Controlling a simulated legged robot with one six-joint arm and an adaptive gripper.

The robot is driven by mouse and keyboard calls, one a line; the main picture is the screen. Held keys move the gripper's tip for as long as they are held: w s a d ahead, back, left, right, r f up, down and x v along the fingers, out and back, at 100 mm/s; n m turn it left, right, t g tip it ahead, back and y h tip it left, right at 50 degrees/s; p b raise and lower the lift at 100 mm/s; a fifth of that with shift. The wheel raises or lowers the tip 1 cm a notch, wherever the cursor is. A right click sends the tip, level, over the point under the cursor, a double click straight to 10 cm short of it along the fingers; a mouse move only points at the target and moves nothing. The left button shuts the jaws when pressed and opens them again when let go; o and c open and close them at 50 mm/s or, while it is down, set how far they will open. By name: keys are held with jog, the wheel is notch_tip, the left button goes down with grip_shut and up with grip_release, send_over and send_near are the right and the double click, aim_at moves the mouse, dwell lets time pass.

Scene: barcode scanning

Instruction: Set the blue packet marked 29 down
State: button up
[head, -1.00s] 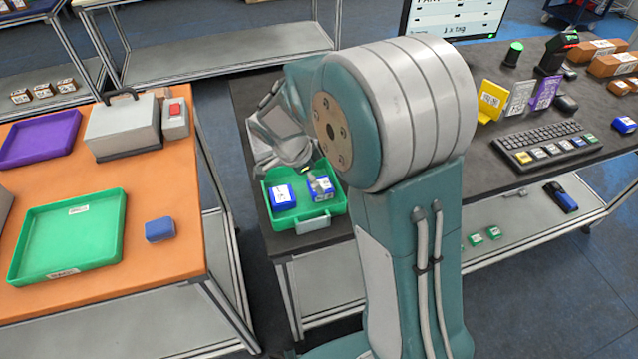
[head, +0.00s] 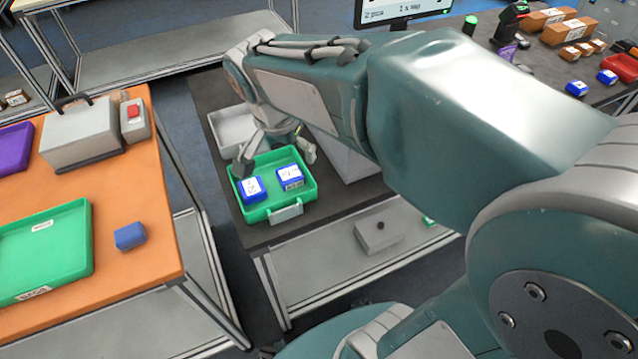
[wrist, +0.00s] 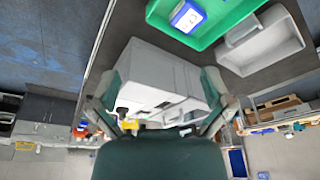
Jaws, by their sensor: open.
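Two blue packets with white labels, the left one (head: 252,189) and the right one (head: 290,177), lie apart inside the green tray (head: 283,213) on the dark table. The numbers are too small to read, so I cannot tell which is marked 29. My gripper (head: 277,160) is open and empty, with its fingers spread over the tray's far side, clear of both packets. In the wrist view, the open fingers (wrist: 163,85) frame a pale grey box, and one blue packet (wrist: 187,16) shows in the green tray (wrist: 222,20) at the top.
A pale empty bin (head: 228,128) stands behind the green tray. The orange table (head: 150,275) at left holds another green tray (head: 85,240), a loose blue block (head: 130,236) and a grey case (head: 80,135). My arm hides much of the dark table.

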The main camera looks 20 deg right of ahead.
jog(key=s+r+n+t+y, duration=0.2)
jog(key=s+n+t, duration=0.1)
jog(key=s+n, duration=0.7)
jog(key=shift+s+d+n+t, duration=0.3)
jog(key=shift+s+d, duration=0.05)
jog(key=shift+s, duration=0.65)
